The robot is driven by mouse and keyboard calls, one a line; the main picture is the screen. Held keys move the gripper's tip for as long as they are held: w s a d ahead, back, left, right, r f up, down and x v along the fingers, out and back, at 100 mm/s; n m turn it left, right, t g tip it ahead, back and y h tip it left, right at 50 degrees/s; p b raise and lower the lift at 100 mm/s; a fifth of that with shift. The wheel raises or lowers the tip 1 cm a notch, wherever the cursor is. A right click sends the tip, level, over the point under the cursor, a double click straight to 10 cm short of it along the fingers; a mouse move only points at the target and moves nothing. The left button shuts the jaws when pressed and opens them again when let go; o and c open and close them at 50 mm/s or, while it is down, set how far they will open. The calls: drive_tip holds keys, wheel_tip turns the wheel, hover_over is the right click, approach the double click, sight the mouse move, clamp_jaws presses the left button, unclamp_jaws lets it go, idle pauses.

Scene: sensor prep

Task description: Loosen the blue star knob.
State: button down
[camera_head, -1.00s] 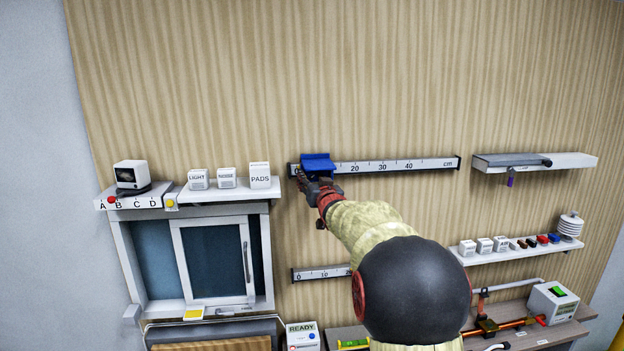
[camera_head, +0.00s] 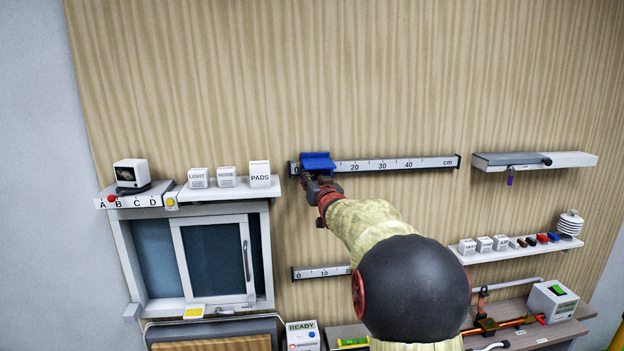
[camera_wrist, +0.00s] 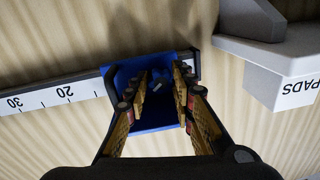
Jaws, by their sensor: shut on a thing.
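A blue slider (camera_head: 318,160) sits near the zero end of the upper scale rail (camera_head: 430,163) on the wall. It also shows in the wrist view (camera_wrist: 150,120), behind my fingers. My gripper (camera_head: 314,182) is at the underside of the slider. In the wrist view my fingertips (camera_wrist: 163,76) are a little apart in front of the blue slider, shut on the blue star knob. The knob's shape is mostly hidden by the fingers and dark shadow, and I cannot tell how far it is turned.
A white shelf with the PADS box (camera_head: 260,174) is close to the left of my gripper; the box also shows in the wrist view (camera_wrist: 292,88). A lower rail (camera_head: 318,273) runs below, partly behind my arm. The wall above the upper rail is bare.

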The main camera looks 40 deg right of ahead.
idle(0.3)
drive_tip(key=n+b, duration=0.3)
drive_tip(key=n, duration=0.1)
drive_tip(key=shift+n+g, duration=0.3)
drive_tip(key=shift+n, duration=0.1)
drive_tip(key=n+b, duration=0.3)
drive_tip(key=n, duration=0.2)
drive_tip(key=shift+r, duration=0.1)
idle(0.4)
drive_tip(key=c, duration=1.6)
unclamp_jaws()
drive_tip(key=shift+o, duration=0.5)
drive_tip(key=shift+r, duration=0.15)
